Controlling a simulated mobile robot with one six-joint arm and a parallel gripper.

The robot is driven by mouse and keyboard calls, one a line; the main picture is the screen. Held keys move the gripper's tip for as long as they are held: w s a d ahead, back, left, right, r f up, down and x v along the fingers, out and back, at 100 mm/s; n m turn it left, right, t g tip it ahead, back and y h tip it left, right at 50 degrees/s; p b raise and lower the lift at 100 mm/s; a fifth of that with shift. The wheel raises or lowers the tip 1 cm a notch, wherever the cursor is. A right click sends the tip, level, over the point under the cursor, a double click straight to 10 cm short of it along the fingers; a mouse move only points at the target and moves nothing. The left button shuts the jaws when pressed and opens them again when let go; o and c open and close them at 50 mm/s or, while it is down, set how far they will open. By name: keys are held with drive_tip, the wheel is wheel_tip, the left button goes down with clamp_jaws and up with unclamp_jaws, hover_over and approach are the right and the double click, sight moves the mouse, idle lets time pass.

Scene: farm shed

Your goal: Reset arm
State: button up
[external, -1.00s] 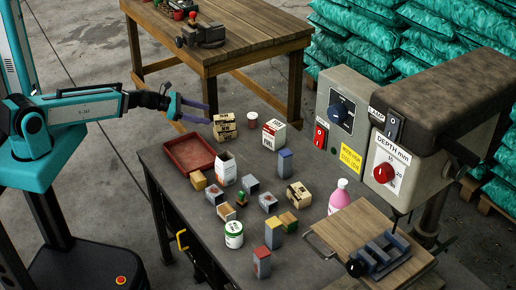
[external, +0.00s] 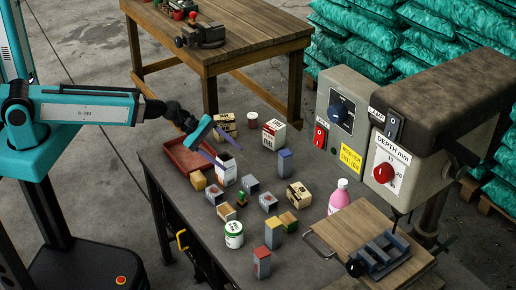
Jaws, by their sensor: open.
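My gripper (external: 223,153) is at the end of my teal arm, above the left back part of the dark workbench (external: 292,240). Its two purple fingers are spread apart with nothing between them. They point right and down, above or in front of the white open carton (external: 228,176) and the right side of the red tray (external: 174,150). Part of the tray and the carton is hidden behind the gripper. I cannot tell how far the fingertips are from the carton.
Small blocks, boxes and a white-green tub (external: 234,235) crowd the bench middle. A pink bottle (external: 340,196) and a wooden board (external: 345,240) with a grey vise (external: 380,255) stand right, under a drill press (external: 400,150). A wooden table (external: 240,48) stands behind.

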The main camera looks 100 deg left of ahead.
drive_tip(key=s+d+f+m+g+h, duration=0.1)
drive_tip(key=d+f+m, duration=0.1)
drive_tip(key=d, duration=0.3)
drive_tip(key=d+f+m+g+h+b, duration=0.1)
drive_tip(key=d+f+m, duration=0.1)
drive_tip(key=d, duration=0.4)
drive_tip(key=s+d+f+m+g+h, duration=0.1)
drive_tip(key=d+f+m, duration=0.1)
drive_tip(key=d+f, duration=0.2)
drive_tip(key=shift+s+d+f+m+g+h, duration=0.1)
drive_tip(key=shift+s+d+m+g+h, duration=0.1)
drive_tip(key=shift+d, duration=0.35)
drive_tip(key=shift+s+d+f+m+g+h, duration=0.1)
drive_tip(key=shift+d+m+g, duration=0.1)
drive_tip(key=shift+d, duration=0.3)
drive_tip(key=s+d+f+m+g+h+b, duration=0.1)
drive_tip(key=s+d+f+m+g+b, duration=0.1)
drive_tip(key=s+d+f+m+g, duration=0.5)
drive_tip(key=s+f+m+g+y+b, duration=0.1)
drive_tip(key=s+f+m+g+y, duration=0.1)
drive_tip(key=s+f+m, duration=0.3)
drive_tip(key=s+d+f+m+g+y+b, duration=0.1)
drive_tip(key=s+f+m+g+y+b, duration=0.1)
drive_tip(key=s+f, duration=1.2)
drive_tip(key=s+m+g+y, duration=0.1)
drive_tip(key=s+m+y, duration=0.1)
drive_tip(key=s, duration=0.6)
drive_tip(key=shift+m, duration=0.8)
